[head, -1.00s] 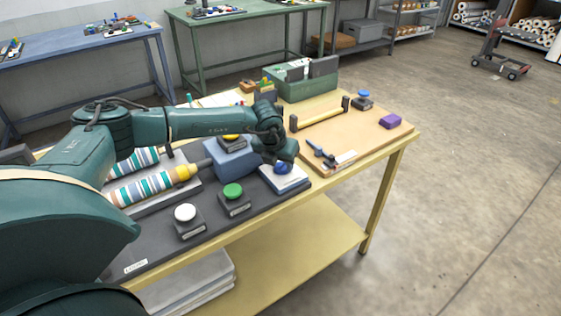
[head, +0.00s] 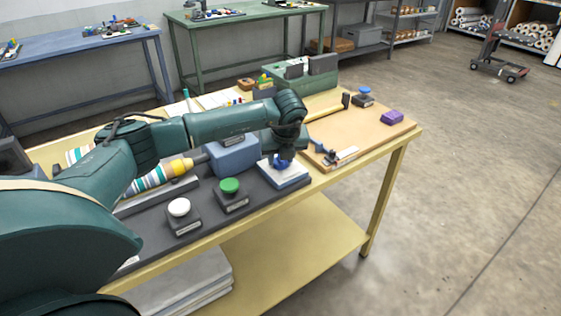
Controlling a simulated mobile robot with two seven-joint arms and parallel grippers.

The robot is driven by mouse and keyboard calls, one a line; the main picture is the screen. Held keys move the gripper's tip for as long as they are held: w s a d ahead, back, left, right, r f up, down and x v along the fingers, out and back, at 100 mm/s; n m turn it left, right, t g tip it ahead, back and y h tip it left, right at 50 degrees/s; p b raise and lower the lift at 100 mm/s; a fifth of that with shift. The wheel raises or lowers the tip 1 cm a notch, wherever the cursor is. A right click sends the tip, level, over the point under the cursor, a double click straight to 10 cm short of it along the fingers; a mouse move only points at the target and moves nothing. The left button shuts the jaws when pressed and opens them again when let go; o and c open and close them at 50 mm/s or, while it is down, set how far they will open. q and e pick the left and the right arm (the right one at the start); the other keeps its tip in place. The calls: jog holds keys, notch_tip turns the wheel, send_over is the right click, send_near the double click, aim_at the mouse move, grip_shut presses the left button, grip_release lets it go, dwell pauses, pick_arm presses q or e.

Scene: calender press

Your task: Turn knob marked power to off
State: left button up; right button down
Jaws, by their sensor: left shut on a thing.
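A blue knob (head: 283,164) sits on a pale plate with a dark blue base (head: 292,178) at the right end of the dark machine bed. My left gripper (head: 281,157) points down from above and is shut on the blue knob, hiding most of it. Any marking on this plate is too small to read, and so is the knob's setting. My right gripper is not in view.
A green button (head: 230,186) and a white button (head: 179,207) on dark boxes stand to the left.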

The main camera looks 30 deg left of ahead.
pick_arm(q)
jog(key=shift+w+n+g+y+b, duration=0.1)
jog(key=shift+n+g+y+b, duration=0.25)
jog(key=shift+n, duration=0.75)
jog(key=shift+w+n+g+y+b, duration=0.15)
jog(key=shift+n+g+b, duration=0.3)
jog(key=shift+n, duration=0.65)
jog(key=shift+s, duration=0.1)
jog(key=o, duration=1)
jog(key=v, duration=1.3)
jog(key=shift+d+r+b, duration=0.1)
jog(key=shift+b, duration=0.3)
jog(key=shift+s, duration=0.1)
